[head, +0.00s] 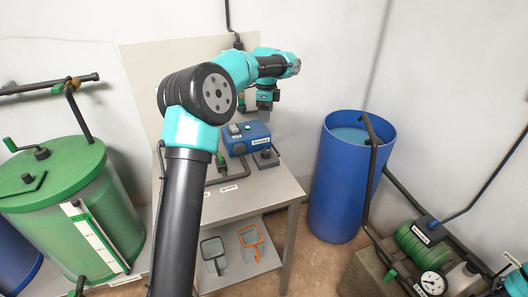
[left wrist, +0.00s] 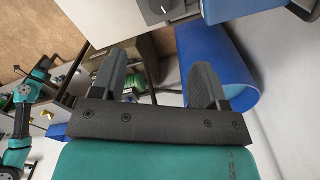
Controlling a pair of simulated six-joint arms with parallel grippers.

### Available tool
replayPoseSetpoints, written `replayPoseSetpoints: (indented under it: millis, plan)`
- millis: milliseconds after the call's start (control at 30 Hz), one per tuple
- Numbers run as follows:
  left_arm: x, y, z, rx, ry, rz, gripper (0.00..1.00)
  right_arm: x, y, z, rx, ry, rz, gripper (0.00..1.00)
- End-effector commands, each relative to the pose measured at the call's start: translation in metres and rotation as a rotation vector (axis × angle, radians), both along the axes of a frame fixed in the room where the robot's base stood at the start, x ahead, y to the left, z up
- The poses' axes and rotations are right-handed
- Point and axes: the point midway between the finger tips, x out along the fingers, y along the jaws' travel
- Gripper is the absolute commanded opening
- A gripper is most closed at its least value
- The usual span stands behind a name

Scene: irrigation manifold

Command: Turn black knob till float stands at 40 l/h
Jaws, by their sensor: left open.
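My left gripper (head: 267,105) hangs above the bench, over the blue box. In the left wrist view its two dark fingers (left wrist: 158,78) are spread apart with nothing between them.
The bench (head: 278,190) carries the blue box (head: 246,138), pipework and a green-handled valve. A grey (head: 213,252) and an orange framed item (head: 250,240) are on its lower shelf. A blue barrel (head: 340,190) stands right, a green tank (head: 60,205) left, a pump with gauge (head: 432,282) lower right.

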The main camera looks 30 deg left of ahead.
Motion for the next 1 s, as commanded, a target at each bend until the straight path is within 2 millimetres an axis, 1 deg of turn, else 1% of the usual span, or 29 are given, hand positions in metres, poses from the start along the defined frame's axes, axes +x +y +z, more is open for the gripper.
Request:
replayPoseSetpoints:
  millis: [167,267,367,567,1000]
  plan:
    - [0.0,0.0,-0.002,0.0,0.0,0.001,0.68,0.0,0.0,0.0,0.0,0.0,0.0,0.0]
    - [0.0,0.0,-0.008,0.001,0.001,0.001,0.68,0.0,0.0,0.0,0.0,0.0,0.0,0.0]
    - [0.0,0.0,-0.018,0.0,0.002,0.001,0.68,0.0,0.0,0.0,0.0,0.0,0.0,0.0]
    - [-0.001,0.0,-0.049,0.001,0.004,0.002,0.68,0.0,0.0,0.0,0.0,0.0,0.0,0.0]
    - [0.0,0.0,-0.125,0.0,0.003,0.002,0.68,0.0,0.0,0.0,0.0,0.0,0.0,0.0]
